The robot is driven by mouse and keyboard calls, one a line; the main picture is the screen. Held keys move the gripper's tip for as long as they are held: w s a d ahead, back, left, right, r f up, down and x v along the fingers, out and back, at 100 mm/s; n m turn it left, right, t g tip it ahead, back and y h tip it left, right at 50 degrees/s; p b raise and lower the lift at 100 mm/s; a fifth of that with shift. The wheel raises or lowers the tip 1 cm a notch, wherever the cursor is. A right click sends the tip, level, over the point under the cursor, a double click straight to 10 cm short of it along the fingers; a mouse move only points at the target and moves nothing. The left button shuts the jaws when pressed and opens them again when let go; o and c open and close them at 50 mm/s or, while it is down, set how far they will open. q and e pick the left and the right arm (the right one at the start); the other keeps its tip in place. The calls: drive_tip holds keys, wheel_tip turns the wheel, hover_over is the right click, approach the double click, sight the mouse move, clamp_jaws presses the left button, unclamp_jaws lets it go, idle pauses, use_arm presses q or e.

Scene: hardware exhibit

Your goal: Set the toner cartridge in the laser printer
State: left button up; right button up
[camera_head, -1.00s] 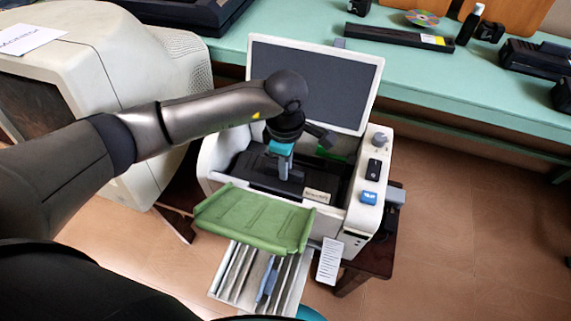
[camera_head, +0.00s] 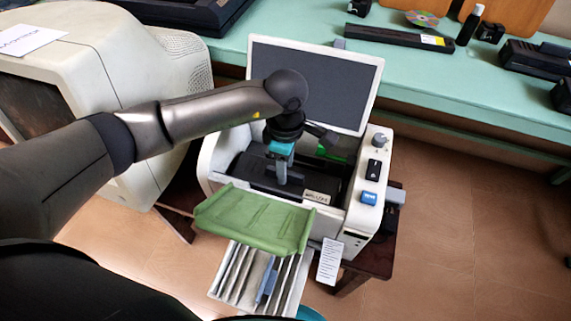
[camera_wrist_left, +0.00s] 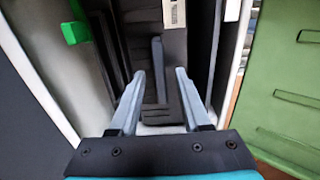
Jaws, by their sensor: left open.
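The laser printer (camera_head: 212,160) stands open, with its dark-faced lid raised at the back and its green front flap (camera_head: 256,219) folded down. A black toner cartridge (camera_head: 247,174) with a pale label lies inside the printer bay. It also shows in the left wrist view (camera_wrist_left: 172,45), with a raised dark bar along it. My left gripper (camera_head: 283,176) reaches down into the bay over the cartridge. In the left wrist view its two grey fingers (camera_wrist_left: 160,92) are open, one on each side of the bar; I cannot tell whether they touch it. My right gripper is not in view.
A big beige monitor (camera_head: 95,95) stands close on the left. The raised lid (camera_head: 315,85) is just behind my left gripper. A ribbed tray (camera_head: 240,275) sticks out in front. The green bench (camera_head: 300,20) behind holds several dark items. Open floor lies on the right.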

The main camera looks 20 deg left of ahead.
use_arm(q)
wheel_tip(320, 180, up, 6)
drive_tip(key=shift+w+r+p, duration=0.1)
drive_tip(key=shift+r+p, duration=0.15)
drive_tip(key=shift+p, duration=0.4)
wheel_tip(320, 180, up, 5)
drive_tip(key=shift+r+p, duration=0.15)
drive_tip(key=shift+p, duration=0.2)
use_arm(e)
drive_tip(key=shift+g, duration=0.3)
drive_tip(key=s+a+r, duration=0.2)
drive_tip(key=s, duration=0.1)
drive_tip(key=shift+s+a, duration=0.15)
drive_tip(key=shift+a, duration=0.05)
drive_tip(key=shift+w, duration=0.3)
